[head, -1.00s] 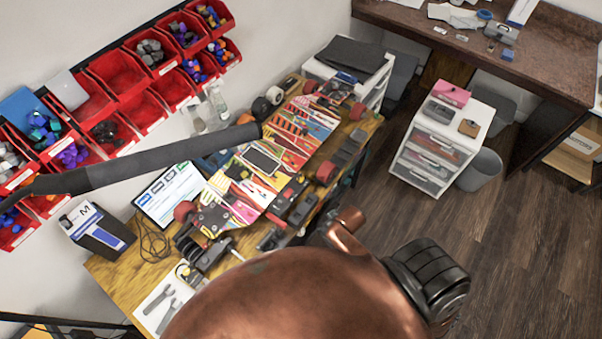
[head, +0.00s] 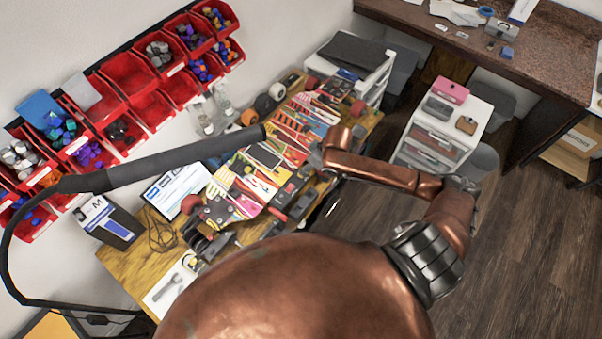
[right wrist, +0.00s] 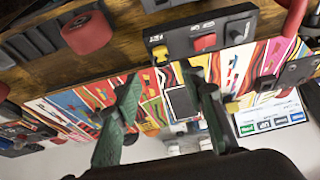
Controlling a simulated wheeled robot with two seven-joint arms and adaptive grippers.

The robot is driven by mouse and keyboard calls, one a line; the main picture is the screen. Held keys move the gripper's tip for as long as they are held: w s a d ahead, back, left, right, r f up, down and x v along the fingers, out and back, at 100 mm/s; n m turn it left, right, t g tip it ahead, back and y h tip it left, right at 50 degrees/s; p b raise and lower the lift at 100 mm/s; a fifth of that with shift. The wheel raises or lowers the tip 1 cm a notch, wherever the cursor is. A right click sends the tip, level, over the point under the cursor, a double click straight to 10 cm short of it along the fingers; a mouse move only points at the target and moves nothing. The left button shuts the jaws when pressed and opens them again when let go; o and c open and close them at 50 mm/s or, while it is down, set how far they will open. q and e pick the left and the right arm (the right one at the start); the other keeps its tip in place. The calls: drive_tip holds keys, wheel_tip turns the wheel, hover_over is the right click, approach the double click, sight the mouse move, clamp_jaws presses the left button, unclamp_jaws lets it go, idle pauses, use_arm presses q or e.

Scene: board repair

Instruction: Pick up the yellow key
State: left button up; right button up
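In the right wrist view, a small yellow piece (right wrist: 160,53) sits at the left end of a black module (right wrist: 200,38) with a red switch. Another small yellow piece (right wrist: 232,106) shows lower right, beside the right finger. I cannot tell which of them is the yellow key; no key shape is clear in the head view. My right gripper (right wrist: 162,78) is open, its green fingers spread over the colourful board (right wrist: 80,103), with nothing seen between them. In the head view, its arm reaches over the board (head: 240,185). My left gripper is not in view.
A dark lamp arm (head: 170,160) crosses above the workbench (head: 125,268). Red bins (head: 127,72) line the wall. A white drawer unit (head: 440,130) stands right, with open floor in front.

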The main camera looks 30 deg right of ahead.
drive_tip(key=x, duration=0.7)
drive_tip(key=shift+s+a+f+p, duration=0.1)
drive_tip(key=shift+s+f+p, duration=0.05)
drive_tip(key=shift+f+p, duration=0.15)
drive_tip(key=shift+r, duration=0.1)
drive_tip(key=shift+c, duration=0.5)
clamp_jaws()
